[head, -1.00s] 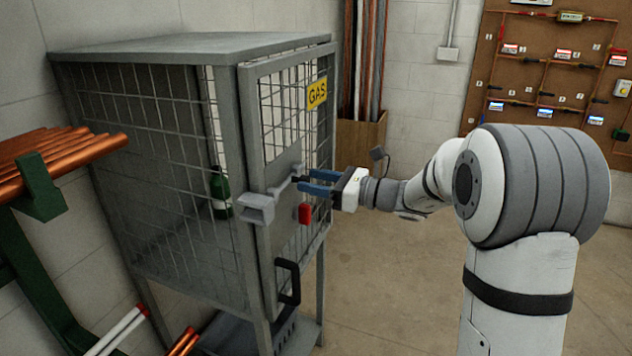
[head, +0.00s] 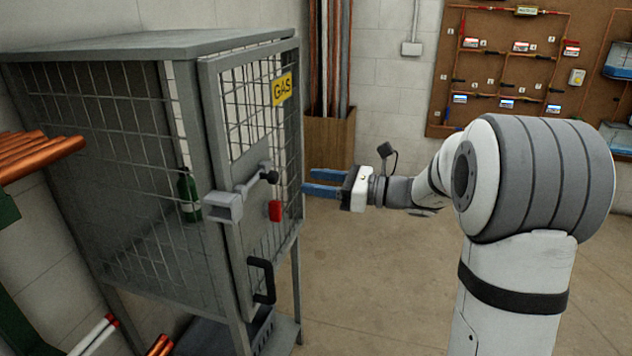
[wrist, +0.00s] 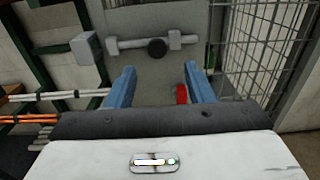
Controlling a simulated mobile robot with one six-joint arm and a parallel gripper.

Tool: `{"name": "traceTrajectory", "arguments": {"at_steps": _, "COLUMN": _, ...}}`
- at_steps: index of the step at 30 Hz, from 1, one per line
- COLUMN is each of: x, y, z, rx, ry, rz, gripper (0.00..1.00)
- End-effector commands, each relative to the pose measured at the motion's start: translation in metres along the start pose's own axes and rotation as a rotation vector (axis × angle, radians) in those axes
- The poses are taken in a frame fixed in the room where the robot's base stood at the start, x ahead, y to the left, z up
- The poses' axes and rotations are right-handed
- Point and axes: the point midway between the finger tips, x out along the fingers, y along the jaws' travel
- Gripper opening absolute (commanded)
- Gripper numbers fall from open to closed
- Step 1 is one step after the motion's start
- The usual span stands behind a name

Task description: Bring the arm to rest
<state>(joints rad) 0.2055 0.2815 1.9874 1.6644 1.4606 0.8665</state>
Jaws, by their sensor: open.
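My gripper (head: 322,183) is open and empty, its blue fingers pointing left toward the gas cage door (head: 240,165). It is apart from the door, to the right of the bolt (head: 258,179) with its dark round knob. In the wrist view my gripper (wrist: 160,88) is spread, with nothing between the fingers. The bolt (wrist: 150,44) lies beyond the fingertips there, and the red padlock (wrist: 181,94) shows beside the right finger. The red padlock (head: 275,211) hangs on the door below the bolt. The door looks closed in its frame.
A green bottle (head: 188,196) stands inside the cage. Copper pipes (head: 35,155) lie on a green rack at the left. A wooden box of upright pipes (head: 328,140) stands behind my gripper. A pipework board (head: 515,75) hangs on the back wall. Floor below my arm is clear.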

Motion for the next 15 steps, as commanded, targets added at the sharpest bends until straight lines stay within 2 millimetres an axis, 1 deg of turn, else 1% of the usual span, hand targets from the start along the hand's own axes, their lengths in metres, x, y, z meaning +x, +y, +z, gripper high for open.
{"name": "traceTrajectory", "arguments": {"at_steps": 3, "x": 0.000, "y": 0.000, "z": 0.000, "rx": 0.000, "ry": 0.000, "rz": 0.000, "gripper": 0.48}}
{"name": "traceTrajectory", "arguments": {"at_steps": 5, "x": 0.002, "y": 0.012, "z": -0.002, "rx": -0.033, "ry": 0.038, "rz": 0.022, "gripper": 0.48}}
{"name": "traceTrajectory", "arguments": {"at_steps": 8, "x": 0.002, "y": 0.046, "z": -0.013, "rx": -0.148, "ry": 0.163, "rz": 0.095, "gripper": 0.48}}
{"name": "traceTrajectory", "arguments": {"at_steps": 9, "x": 0.001, "y": 0.064, "z": -0.019, "rx": -0.215, "ry": 0.230, "rz": 0.140, "gripper": 0.48}}
{"name": "traceTrajectory", "arguments": {"at_steps": 10, "x": -0.002, "y": 0.078, "z": -0.025, "rx": -0.270, "ry": 0.283, "rz": 0.176, "gripper": 0.48}}
{"name": "traceTrajectory", "arguments": {"at_steps": 11, "x": -0.005, "y": 0.092, "z": -0.032, "rx": -0.329, "ry": 0.338, "rz": 0.214, "gripper": 0.48}}
{"name": "traceTrajectory", "arguments": {"at_steps": 12, "x": -0.012, "y": 0.111, "z": -0.041, "rx": -0.413, "ry": 0.410, "rz": 0.270, "gripper": 0.48}}
{"name": "traceTrajectory", "arguments": {"at_steps": 13, "x": -0.017, "y": 0.123, "z": -0.047, "rx": -0.476, "ry": 0.462, "rz": 0.313, "gripper": 0.48}}
{"name": "traceTrajectory", "arguments": {"at_steps": 15, "x": -0.034, "y": 0.150, "z": -0.063, "rx": -0.627, "ry": 0.580, "rz": 0.418, "gripper": 0.48}}
